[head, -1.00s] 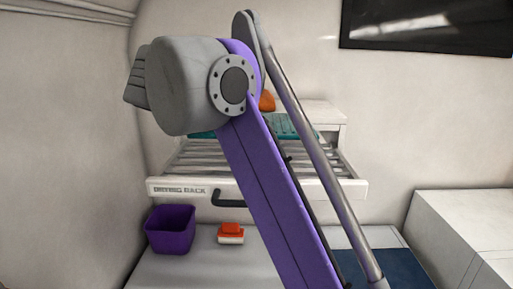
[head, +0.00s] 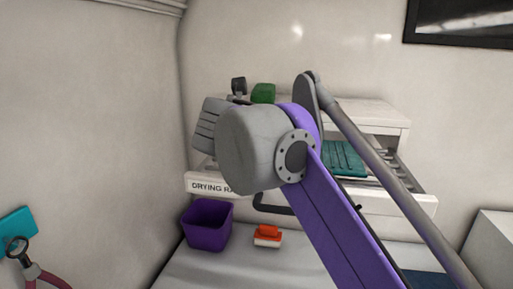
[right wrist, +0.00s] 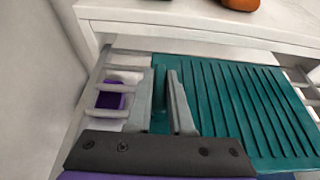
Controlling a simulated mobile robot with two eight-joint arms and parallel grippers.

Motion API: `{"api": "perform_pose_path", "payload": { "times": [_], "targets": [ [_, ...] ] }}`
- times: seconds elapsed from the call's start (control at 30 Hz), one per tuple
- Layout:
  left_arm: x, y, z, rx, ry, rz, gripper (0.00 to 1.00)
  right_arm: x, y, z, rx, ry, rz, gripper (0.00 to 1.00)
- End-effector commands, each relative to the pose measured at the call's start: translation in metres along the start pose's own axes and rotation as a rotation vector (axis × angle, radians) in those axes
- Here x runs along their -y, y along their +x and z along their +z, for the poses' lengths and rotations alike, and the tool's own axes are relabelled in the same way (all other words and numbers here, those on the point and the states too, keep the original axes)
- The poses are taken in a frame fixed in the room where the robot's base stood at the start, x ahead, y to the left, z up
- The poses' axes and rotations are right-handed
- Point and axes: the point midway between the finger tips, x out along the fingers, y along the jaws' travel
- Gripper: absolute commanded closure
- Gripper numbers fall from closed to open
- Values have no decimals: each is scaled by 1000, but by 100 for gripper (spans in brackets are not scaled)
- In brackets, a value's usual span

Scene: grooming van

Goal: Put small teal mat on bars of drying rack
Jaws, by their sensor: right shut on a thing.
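The small teal mat (head: 345,158), ribbed, is partly hidden behind my right arm in the head view. In the right wrist view the mat (right wrist: 235,105) spreads flat over the bars of the drying rack (right wrist: 125,75); I cannot tell whether it touches them all along. The rack (head: 410,203) is a pulled-out white drawer with pale bars and a dark handle. My right gripper (right wrist: 167,75) is shut on the mat near its left part. In the head view my right arm hides that gripper. My left gripper is not in view.
A green item (head: 263,93) is above the rack at the back. An orange item (right wrist: 240,4) stands on the white cabinet top behind the mat.

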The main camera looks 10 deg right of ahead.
Motion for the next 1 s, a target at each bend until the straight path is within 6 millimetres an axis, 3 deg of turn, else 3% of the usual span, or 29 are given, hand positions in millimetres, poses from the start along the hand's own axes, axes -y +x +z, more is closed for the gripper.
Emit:
{"api": "perform_pose_path", "payload": {
  "times": [0.1,0.47,0.5,0.63,1.0],
  "targets": [
    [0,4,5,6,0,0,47,0,6,-14,-1,-1,0,100],
    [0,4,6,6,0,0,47,0,6,-16,0,-1,0,100],
    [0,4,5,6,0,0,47,0,6,-16,0,0,0,75],
    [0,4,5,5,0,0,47,0,6,-16,0,0,0,52],
    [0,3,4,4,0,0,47,0,3,-13,0,0,1,51]
  ]
}}
